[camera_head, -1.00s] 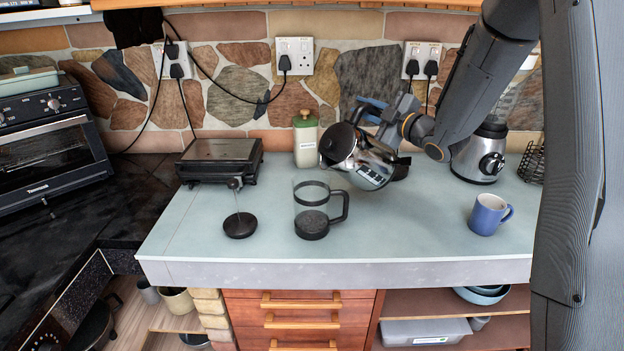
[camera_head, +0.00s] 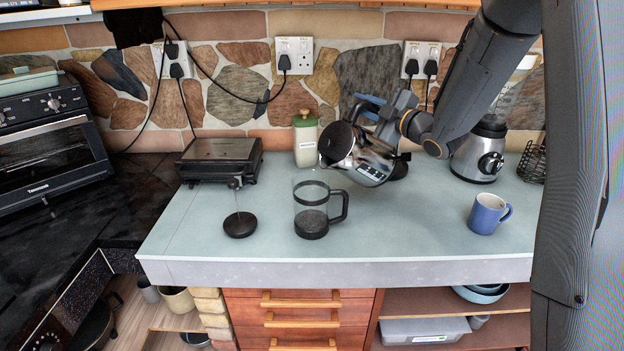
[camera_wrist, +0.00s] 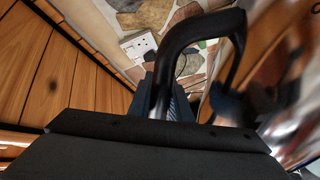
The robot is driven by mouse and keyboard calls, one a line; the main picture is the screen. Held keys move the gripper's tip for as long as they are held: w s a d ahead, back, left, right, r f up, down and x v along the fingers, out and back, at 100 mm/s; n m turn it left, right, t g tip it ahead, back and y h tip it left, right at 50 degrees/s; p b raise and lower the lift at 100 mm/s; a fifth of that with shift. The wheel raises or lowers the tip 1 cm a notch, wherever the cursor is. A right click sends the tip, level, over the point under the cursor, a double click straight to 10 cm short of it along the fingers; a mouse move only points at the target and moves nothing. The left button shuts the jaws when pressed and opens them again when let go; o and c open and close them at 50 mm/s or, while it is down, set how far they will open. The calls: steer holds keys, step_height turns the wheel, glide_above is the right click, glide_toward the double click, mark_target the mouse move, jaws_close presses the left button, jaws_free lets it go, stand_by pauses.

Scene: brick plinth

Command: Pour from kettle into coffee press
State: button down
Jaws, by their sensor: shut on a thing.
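The steel kettle (camera_head: 372,162) with a dark lid is held in the air, tilted to the left, above and right of the coffee press. My gripper (camera_head: 378,113) is shut on its handle; in the wrist view the black handle (camera_wrist: 180,55) rises between my fingers. The coffee press (camera_head: 311,213) is a clear glass beaker with a black base and handle, upright on the counter with its top open. Its plunger lid (camera_head: 240,224) lies on the counter to the left, rod pointing up. I cannot see any liquid stream.
The pale counter (camera_head: 420,235) is clear in front. A blue mug (camera_head: 488,213) stands at the right, near a blender (camera_head: 479,155). A green-lidded jar (camera_head: 306,140) and a black grill (camera_head: 220,158) stand at the back. An oven (camera_head: 45,150) is at the left.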

steer(key=shift+s+a+r+n+p, duration=0.15)
steer(key=shift+s+a+r+n, duration=0.15)
steer(key=shift+a+r+n, duration=0.25)
steer(key=shift+s+a+r+n+p, duration=0.15)
steer(key=shift+s+a+r+n, duration=0.15)
steer(key=shift+r, duration=0.4)
stand_by(1.4)
steer(key=shift+s+a+r+n+p, duration=0.15)
steer(key=shift+s+a+r+n, duration=0.15)
steer(key=shift+a+r+n, duration=0.2)
steer(key=shift+s+a+r+n+p, duration=0.15)
steer(key=shift+s+a+r+n, duration=0.15)
steer(key=shift+a+r, duration=0.2)
stand_by(1.4)
steer(key=shift+s+a+r+n+b, duration=0.3)
steer(key=shift+s+a+n, duration=0.1)
steer(key=shift+a, duration=0.3)
steer(key=shift+s+a+r+n+b, duration=0.2)
steer(key=shift+s+a+n+b, duration=0.15)
steer(key=shift+a, duration=0.3)
stand_by(1.6)
